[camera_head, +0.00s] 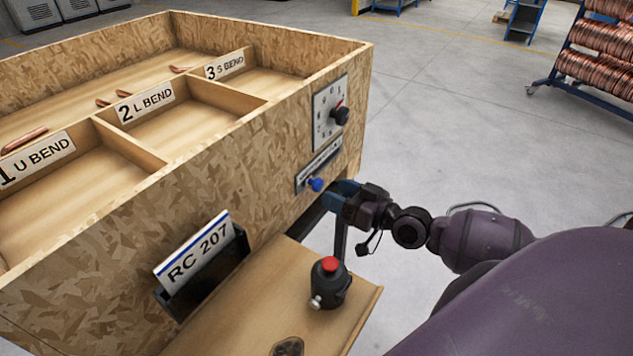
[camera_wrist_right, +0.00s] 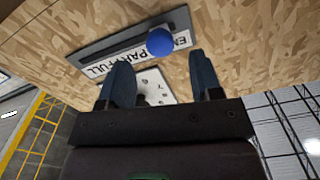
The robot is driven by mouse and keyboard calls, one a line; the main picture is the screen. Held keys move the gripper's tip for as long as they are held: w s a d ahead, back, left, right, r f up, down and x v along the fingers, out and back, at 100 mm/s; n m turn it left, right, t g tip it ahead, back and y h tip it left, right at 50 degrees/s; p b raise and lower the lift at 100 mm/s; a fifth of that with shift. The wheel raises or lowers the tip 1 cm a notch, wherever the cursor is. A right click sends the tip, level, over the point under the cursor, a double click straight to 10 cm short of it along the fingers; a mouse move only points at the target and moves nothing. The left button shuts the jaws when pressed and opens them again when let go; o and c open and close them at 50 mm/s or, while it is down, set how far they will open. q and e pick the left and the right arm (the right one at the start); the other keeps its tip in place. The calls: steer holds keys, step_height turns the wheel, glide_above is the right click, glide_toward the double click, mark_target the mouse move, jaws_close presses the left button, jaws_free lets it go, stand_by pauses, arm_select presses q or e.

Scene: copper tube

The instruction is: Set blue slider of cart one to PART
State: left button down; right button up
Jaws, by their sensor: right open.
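The blue slider knob (camera_head: 316,184) sits on the slider plate (camera_head: 319,165) on the cart's (camera_head: 262,150) front board. In the right wrist view the knob (camera_wrist_right: 174,43) is near the right end of the plate (camera_wrist_right: 110,59), covering lettering between EM and PART; FULL is at the left end. My right gripper (camera_head: 335,194) is open, just right of the knob in the head view. In the wrist view its fingers (camera_wrist_right: 160,66) spread below the knob, which appears between them, nearer the right finger; contact is unclear. My left gripper is out of view.
A dial panel (camera_head: 325,112) with a black knob is above the slider. A red-topped button (camera_head: 329,280) stands on the wooden shelf (camera_head: 245,308) below. The RC 207 card (camera_head: 196,252) sits in a black holder.

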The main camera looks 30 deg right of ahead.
mark_target(321, 186)
steer(key=shift+p+x, duration=0.35)
steer(key=shift+x, duration=2.55)
steer(key=shift+c, duration=0.4)
jaws_close()
